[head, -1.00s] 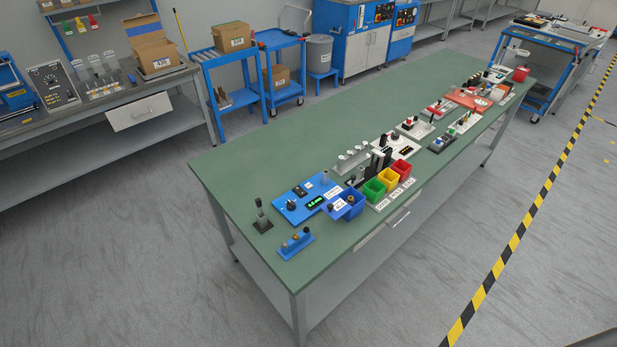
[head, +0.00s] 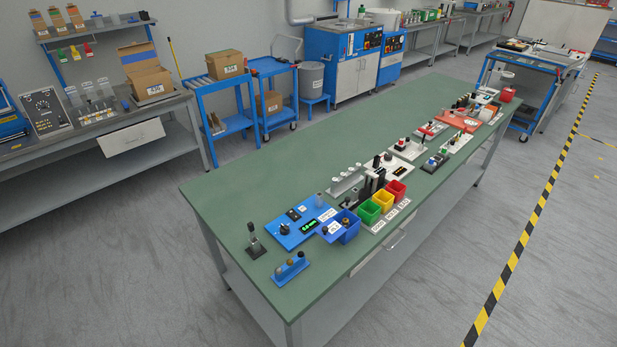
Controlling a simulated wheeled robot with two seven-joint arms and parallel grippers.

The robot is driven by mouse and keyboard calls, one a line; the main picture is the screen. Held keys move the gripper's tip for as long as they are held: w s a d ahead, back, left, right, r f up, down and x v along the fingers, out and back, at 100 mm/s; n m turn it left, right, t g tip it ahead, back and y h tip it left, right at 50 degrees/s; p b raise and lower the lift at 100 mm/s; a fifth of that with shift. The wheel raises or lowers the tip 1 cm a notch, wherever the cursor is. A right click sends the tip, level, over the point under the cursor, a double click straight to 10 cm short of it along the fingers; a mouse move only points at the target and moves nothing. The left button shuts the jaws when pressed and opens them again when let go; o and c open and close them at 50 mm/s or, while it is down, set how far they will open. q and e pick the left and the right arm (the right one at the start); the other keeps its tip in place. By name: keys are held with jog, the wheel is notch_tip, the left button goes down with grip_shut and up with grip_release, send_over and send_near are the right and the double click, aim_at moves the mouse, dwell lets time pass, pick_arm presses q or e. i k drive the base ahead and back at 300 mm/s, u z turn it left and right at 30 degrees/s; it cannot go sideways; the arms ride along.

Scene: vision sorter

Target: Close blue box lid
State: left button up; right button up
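The small blue box (head: 350,235) stands on the green table, near its front edge, at the left end of a row of coloured bins. Its top looks open, and something small and dark shows at its opening. A blue flap with a white label (head: 331,229), which looks like its lid, sticks out to the left of the opening. Neither of my grippers is in the head view.
A blue panel with a green display (head: 308,226) lies just left of the box. Green (head: 369,213), yellow (head: 383,202) and red (head: 396,191) bins stand to its right. A joystick (head: 254,240) and a blue holder (head: 290,269) stand nearer the left end. The back-left tabletop is clear.

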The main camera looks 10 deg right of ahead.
aim_at(330, 230)
jog(key=z, duration=2.05)
jog(key=k, duration=0.8)
jog(key=u, duration=0.75)
jog(key=i, duration=0.5)
jog(key=u, duration=0.05)
